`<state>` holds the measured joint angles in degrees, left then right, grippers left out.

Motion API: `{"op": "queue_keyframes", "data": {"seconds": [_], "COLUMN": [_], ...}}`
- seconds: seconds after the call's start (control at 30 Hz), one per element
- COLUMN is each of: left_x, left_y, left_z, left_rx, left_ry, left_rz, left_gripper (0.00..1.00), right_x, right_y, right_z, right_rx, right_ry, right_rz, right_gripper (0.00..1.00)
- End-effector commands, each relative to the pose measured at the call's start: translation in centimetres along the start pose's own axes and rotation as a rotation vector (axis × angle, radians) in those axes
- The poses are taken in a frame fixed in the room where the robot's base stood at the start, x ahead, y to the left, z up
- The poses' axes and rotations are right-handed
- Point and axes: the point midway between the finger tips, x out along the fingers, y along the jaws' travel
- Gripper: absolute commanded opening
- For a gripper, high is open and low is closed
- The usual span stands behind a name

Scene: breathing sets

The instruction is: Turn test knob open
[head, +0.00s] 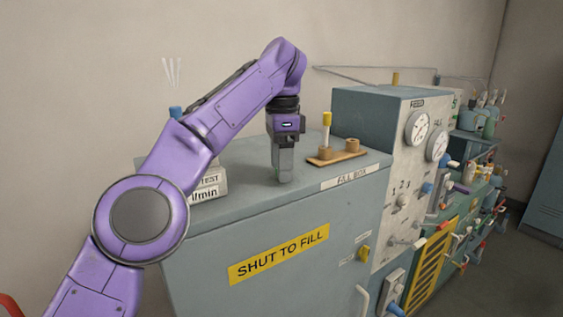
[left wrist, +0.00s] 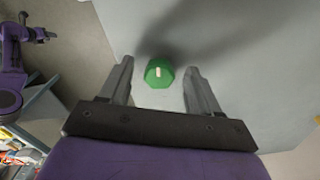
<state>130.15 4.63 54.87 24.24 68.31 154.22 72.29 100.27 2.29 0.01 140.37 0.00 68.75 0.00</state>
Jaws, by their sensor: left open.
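A green knob (left wrist: 159,72) with a pale mark shows in the left wrist view, on a grey surface. My left gripper (head: 284,178) points straight down over the top of the grey fill box (head: 235,165) in the head view. In the left wrist view its open fingers (left wrist: 160,64) stand on either side of the knob, with a gap on both sides. The gripper hides the knob in the head view. A box labelled TEST and l/min (head: 208,187) is partly hidden behind my left arm.
A wooden tray (head: 338,158) with a yellow-topped tube (head: 327,122) stands just right of the gripper. A taller grey cabinet with dials (head: 416,128) rises behind it. A blue cap (head: 176,112) shows behind my arm. The box top's front is clear.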

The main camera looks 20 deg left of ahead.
Motion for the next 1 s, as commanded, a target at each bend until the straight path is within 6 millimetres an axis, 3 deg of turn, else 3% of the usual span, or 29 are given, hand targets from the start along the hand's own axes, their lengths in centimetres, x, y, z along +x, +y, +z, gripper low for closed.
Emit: {"op": "queue_keyframes", "data": {"seconds": [0.13, 0.3, 0.5, 0.63, 1.0], "left_x": [-1.9, -6.2, -9.7, -10.5, -10.4], "left_y": [0.0, 0.0, -0.1, 0.0, 0.0], "left_z": [0.0, 0.0, 0.1, 0.1, 0.1], "left_rx": [0.0, -0.001, -0.002, -0.001, -0.001], "left_ry": [0.001, 0.0, 0.0, 0.0, 0.0], "left_rz": [-0.001, -0.001, 0.001, 0.001, 0.001], "left_gripper": [0.63, 0.63, 0.63, 0.63, 0.63], "right_x": [-1.6, -5.3, -8.4, -9.2, -9.1], "right_y": [0.1, 0.5, 0.8, 0.8, 0.8], "right_z": [-0.7, -2.2, -3.5, -3.8, -3.8], "right_rx": [0.0, 0.0, 0.0, 0.0, 0.0], "right_ry": [0.0, 0.0, 0.0, 0.0, 0.0], "right_rz": [0.0, 0.0, 0.0, 0.0, 0.0], "right_gripper": [0.43, 0.43, 0.43, 0.43, 0.43]}}
